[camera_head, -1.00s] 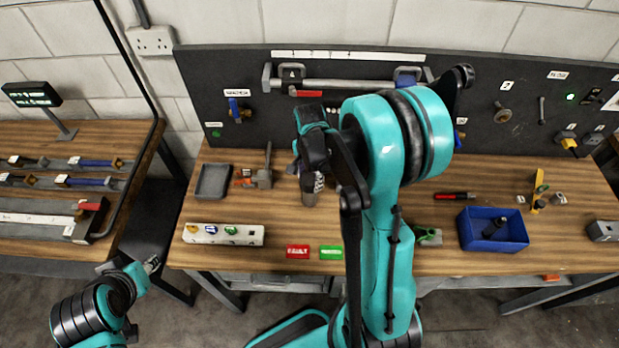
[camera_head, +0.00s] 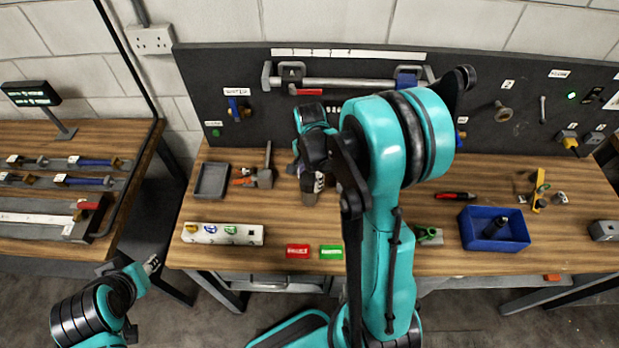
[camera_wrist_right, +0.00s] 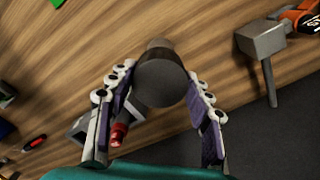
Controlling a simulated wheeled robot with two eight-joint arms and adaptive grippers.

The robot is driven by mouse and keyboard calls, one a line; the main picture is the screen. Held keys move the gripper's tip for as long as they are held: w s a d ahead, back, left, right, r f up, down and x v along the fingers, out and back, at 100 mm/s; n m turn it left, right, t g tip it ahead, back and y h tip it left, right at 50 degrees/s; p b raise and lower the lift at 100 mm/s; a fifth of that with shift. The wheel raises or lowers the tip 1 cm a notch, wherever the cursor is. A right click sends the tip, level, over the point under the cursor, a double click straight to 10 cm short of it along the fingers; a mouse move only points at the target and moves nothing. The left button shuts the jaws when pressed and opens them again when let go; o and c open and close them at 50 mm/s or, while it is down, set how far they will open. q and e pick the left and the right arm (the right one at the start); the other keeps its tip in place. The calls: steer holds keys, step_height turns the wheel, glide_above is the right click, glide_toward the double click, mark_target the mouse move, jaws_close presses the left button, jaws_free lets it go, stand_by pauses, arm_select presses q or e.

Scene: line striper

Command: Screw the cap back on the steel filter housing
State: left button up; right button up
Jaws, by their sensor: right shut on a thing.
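The steel filter housing (camera_head: 309,198) stands on the wooden bench left of centre, a grey cylinder partly hidden by my right gripper. My right gripper (camera_head: 314,180) is over its top, pointing down. In the right wrist view, a dark round cap (camera_wrist_right: 162,83) lies between the two fingers of my right gripper (camera_wrist_right: 160,100), which is shut on it. The housing's body shows beyond the cap in that view (camera_wrist_right: 158,44). Whether the cap's thread is engaged is hidden. My left gripper (camera_head: 151,265) is low, off the bench, too small to judge.
A blue bin (camera_head: 466,232) stands right. My right arm covers the bench centre.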

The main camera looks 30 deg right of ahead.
steer(key=shift+f, duration=0.15)
steer(key=o, duration=1.1)
steer(key=shift+c, duration=0.5)
